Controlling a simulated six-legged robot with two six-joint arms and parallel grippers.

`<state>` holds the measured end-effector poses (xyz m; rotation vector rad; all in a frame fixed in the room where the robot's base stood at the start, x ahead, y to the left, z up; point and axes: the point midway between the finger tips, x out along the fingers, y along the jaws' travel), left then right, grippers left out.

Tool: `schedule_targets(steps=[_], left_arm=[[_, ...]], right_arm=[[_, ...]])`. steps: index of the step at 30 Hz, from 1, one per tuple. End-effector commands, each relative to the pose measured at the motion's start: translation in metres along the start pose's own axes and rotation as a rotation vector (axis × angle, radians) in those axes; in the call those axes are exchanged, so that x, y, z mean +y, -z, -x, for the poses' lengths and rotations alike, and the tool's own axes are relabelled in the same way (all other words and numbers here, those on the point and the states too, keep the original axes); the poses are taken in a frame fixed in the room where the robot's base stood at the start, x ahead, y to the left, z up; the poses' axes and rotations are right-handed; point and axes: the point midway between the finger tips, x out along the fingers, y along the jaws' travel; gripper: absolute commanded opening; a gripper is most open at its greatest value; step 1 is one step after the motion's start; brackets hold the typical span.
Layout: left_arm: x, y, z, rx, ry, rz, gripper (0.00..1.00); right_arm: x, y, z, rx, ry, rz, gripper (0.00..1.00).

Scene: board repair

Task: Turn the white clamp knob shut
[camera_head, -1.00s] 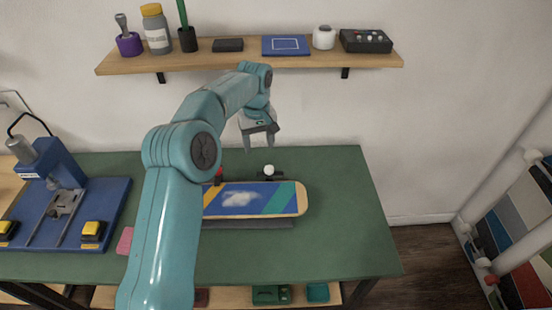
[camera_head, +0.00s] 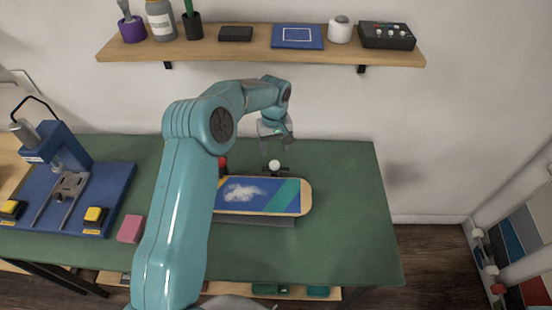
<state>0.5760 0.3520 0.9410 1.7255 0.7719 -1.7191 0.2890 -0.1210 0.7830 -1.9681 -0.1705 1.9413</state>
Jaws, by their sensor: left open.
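The white clamp knob (camera_head: 274,165) is a small white ball on a dark clamp at the far edge of the board. The board (camera_head: 262,195), blue with green and yellow stripes and a pale patch, lies on a dark support on the green table. A red knob (camera_head: 222,164) shows at the board's left, partly behind my left arm. My left gripper (camera_head: 277,150) is open and empty, its fingers just above and behind the white knob. Whether they touch it I cannot tell. My right gripper is not in view.
A blue press (camera_head: 50,180) with yellow buttons stands at the table's left. A pink block (camera_head: 130,229) lies beside it. A wooden shelf (camera_head: 260,50) with bottles and boxes hangs on the wall above. The green table (camera_head: 345,220) is clear at the right.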

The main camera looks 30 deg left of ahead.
Motion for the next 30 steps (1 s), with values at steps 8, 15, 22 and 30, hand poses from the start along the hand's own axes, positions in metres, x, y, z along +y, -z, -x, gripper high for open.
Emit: schedule_targets(steps=[8, 15, 22, 30], left_arm=[[0.002, 0.001, -0.056, -0.003, 0.002, -0.001, 0.6], [0.004, 0.002, -0.075, 0.0, 0.001, -0.001, 0.6], [0.004, 0.003, -0.077, 0.0, 0.001, -0.001, 0.6], [0.004, 0.003, -0.076, -0.001, 0.001, -0.001, 0.04]], right_arm=[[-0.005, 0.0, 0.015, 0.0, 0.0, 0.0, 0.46], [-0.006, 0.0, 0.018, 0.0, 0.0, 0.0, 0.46], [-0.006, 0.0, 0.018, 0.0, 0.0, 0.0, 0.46], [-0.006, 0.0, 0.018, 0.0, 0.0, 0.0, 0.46]])
